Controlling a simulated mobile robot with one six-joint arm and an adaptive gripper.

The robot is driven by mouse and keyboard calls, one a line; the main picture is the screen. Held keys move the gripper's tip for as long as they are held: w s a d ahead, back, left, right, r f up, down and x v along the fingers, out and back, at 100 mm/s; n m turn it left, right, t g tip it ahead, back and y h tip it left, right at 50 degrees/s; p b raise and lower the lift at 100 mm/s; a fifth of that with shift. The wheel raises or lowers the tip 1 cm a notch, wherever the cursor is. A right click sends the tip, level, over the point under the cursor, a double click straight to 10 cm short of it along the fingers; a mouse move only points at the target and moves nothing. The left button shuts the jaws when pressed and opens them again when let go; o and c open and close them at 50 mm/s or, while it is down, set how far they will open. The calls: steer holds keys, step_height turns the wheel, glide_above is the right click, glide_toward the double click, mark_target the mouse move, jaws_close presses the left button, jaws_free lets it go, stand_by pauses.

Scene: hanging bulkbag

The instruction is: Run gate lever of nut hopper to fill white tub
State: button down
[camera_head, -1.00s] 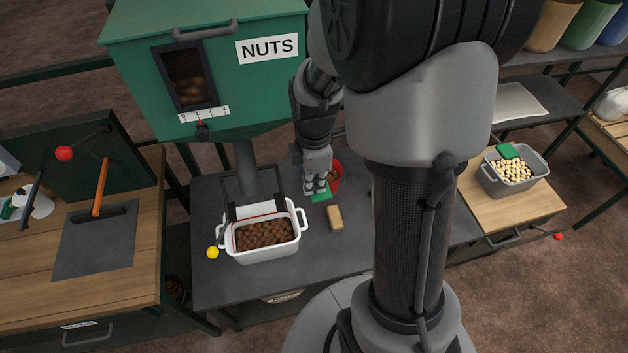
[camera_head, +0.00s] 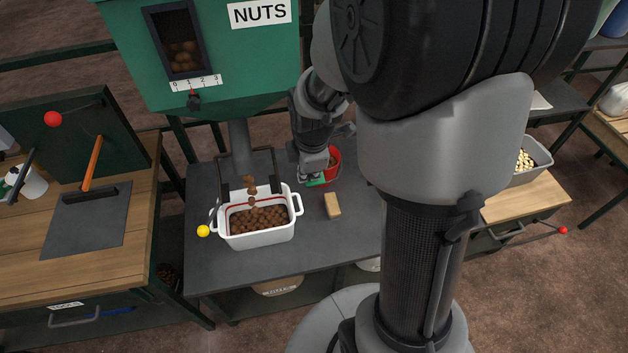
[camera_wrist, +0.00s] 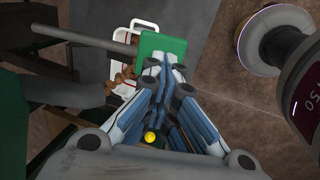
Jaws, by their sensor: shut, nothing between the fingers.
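The green hopper (camera_head: 235,65) labelled NUTS has a dark window showing brown nuts and a 0–3 scale below it. The white tub (camera_head: 258,237) stands under its spout (camera_head: 240,145). It holds brown nuts, with a red line on its inner wall, and several nuts are falling in. My gripper (camera_head: 313,176) is shut and empty, right of the spout. Its tips are at a green paddle (camera_wrist: 160,52), seemingly the lever's end on a dark rod; whether they touch I cannot tell. The tub and falling nuts also show in the wrist view. The fingers partly hide the paddle.
A tan block (camera_head: 332,205) lies on the dark table right of the tub. A yellow ball (camera_head: 203,231) sits at the tub's left. A grey bin (camera_head: 535,165) with pale pieces stands at the right.

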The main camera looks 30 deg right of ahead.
mark_target(308, 183)
steer(key=shift+b+x, duration=0.95)
steer(key=shift+x, duration=1.4)
steer(key=shift+s+a, duration=0.1)
steer(key=shift+s, duration=0.15)
steer(key=shift+s+f, duration=0.25)
steer(key=shift+f, duration=0.05)
steer(key=shift+w+r, duration=0.25)
steer(key=shift+w, duration=0.05)
stand_by(4.8)
